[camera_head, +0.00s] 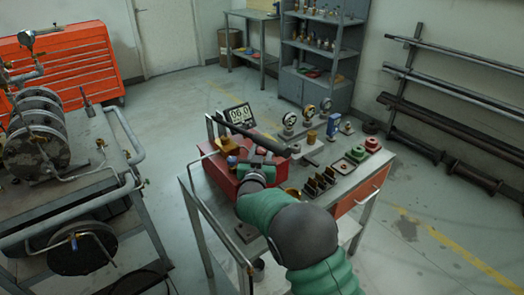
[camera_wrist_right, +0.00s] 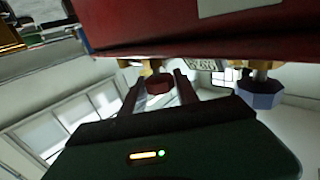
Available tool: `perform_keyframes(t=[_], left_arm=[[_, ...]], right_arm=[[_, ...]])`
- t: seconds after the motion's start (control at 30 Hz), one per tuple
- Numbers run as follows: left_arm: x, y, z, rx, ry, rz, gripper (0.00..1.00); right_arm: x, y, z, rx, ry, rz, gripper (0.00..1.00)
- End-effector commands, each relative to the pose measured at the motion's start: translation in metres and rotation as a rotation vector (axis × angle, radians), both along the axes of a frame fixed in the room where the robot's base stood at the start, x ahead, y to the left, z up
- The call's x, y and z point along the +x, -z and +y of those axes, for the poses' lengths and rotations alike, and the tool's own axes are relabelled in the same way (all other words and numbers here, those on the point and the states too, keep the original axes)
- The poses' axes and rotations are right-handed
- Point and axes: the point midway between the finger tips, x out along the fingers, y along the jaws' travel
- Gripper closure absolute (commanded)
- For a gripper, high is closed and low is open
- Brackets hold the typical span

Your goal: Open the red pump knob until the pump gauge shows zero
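The red pump (camera_head: 222,172) sits on the near left part of the workbench. Its digital gauge (camera_head: 238,115) stands behind it and seems to read about 06.0. My right gripper (camera_head: 256,163) is at the pump's right side, and my arm hides part of the pump. In the right wrist view, the dark red knob (camera_wrist_right: 159,84) lies between the two fingertips of the right gripper (camera_wrist_right: 160,77). The fingers look open, with small gaps beside the knob. A blue knob (camera_wrist_right: 260,95) hangs to the right of it in that view. My left gripper is not in view.
A long dark pump lever (camera_head: 255,138) runs above the pump. Dial gauges (camera_head: 289,121), fittings and green and red blocks (camera_head: 356,154) stand on the bench (camera_head: 345,178). A cart with hoses (camera_head: 60,185) is at the left. Open floor lies beyond the bench.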

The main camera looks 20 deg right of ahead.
Motion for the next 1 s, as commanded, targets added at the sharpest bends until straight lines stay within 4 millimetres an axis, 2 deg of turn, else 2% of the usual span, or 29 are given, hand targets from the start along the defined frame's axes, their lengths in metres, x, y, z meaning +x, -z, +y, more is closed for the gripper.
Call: perform_keyframes(t=[0.03,0.27,0.57,0.77,1.0], left_arm=[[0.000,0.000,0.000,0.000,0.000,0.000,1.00],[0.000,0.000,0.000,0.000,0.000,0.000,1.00],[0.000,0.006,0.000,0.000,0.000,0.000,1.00],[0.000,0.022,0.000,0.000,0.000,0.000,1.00],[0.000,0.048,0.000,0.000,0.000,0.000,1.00]], right_arm=[[0.000,0.000,0.000,0.000,0.000,0.000,0.71],[0.000,0.000,0.001,0.001,-0.003,0.000,1.00],[0.000,0.002,-0.001,0.003,-0.023,-0.001,1.00],[-0.001,0.004,-0.002,0.001,-0.106,-0.003,1.00],[-0.001,0.005,-0.004,0.001,-0.290,-0.003,1.00]])
